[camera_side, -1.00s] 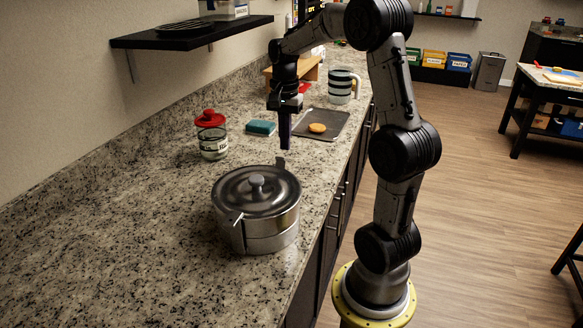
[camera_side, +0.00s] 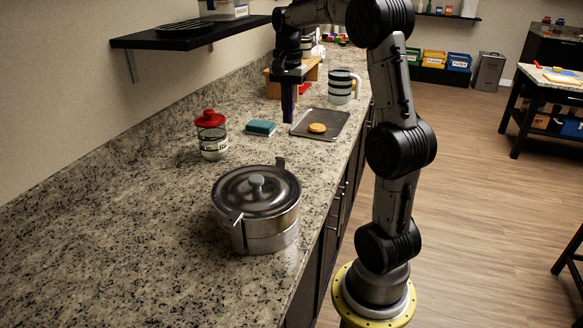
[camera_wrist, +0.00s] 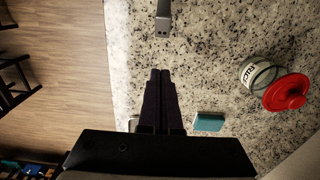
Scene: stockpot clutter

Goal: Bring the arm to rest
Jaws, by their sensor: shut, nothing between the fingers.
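My gripper (camera_side: 289,120) points down above the counter (camera_side: 150,215), with the sponge to its left and the tray to its right in the side view. Its fingers are together and hold nothing. In the wrist view my gripper (camera_wrist: 161,74) also shows its two dark fingers side by side. A steel stockpot (camera_side: 256,210) stands upright on the counter, nearer the side camera, with its lid on top. In the wrist view only a pot handle (camera_wrist: 163,20) shows at the top edge.
A red-lidded jar (camera_side: 212,136) stands left of a teal sponge (camera_side: 261,127). A dark tray (camera_side: 331,132) bears a round yellow-brown item (camera_side: 317,128). A striped mug (camera_side: 341,86) stands behind it. A black shelf (camera_side: 193,33) juts from the wall. The front left counter is clear.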

